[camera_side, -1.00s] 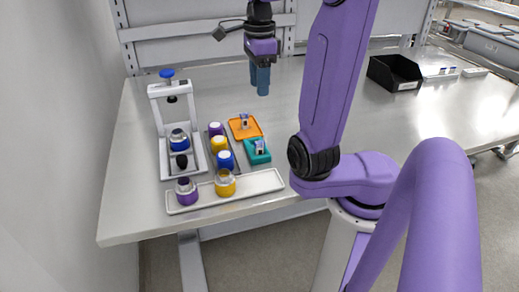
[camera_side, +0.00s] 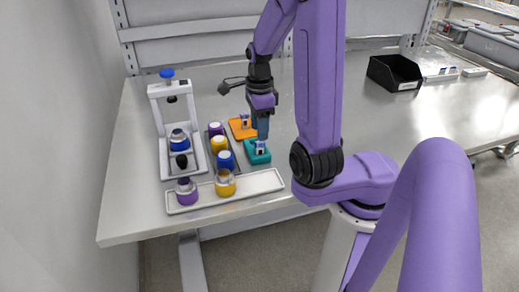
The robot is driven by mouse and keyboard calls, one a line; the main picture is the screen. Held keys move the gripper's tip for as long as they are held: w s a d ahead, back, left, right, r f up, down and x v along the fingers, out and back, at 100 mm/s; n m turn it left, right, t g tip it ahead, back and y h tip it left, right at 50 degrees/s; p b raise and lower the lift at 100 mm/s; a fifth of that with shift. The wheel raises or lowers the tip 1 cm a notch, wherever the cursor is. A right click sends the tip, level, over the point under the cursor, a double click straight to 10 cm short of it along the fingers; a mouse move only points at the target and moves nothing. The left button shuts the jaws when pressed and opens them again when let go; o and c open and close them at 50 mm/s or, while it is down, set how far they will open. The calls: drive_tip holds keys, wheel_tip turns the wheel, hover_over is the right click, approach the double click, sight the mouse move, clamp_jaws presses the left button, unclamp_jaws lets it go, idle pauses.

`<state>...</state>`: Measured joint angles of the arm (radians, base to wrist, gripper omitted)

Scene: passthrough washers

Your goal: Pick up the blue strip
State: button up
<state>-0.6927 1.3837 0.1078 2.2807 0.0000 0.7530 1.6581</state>
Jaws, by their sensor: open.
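My gripper (camera_side: 262,132) is open and points down, with its fingers just above or at the small white-and-blue piece (camera_side: 260,147) in the teal holder (camera_side: 259,158). I cannot tell whether the fingers touch it or stand around it. A similar small white-and-blue piece (camera_side: 244,121) stands in the orange holder (camera_side: 238,133), to the left of and behind my gripper. Both pieces are too small to tell clearly which one is the blue strip.
Left of the holders, a grey tray (camera_side: 233,170) holds several capped bottles. A white press-like stand (camera_side: 157,120) is further left. A long white tray (camera_side: 245,188) with two jars lies in front. A black bin (camera_side: 394,72) is at the back right.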

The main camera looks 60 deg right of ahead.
sight(260, 150)
drive_tip(key=shift+f, duration=2)
clamp_jaws()
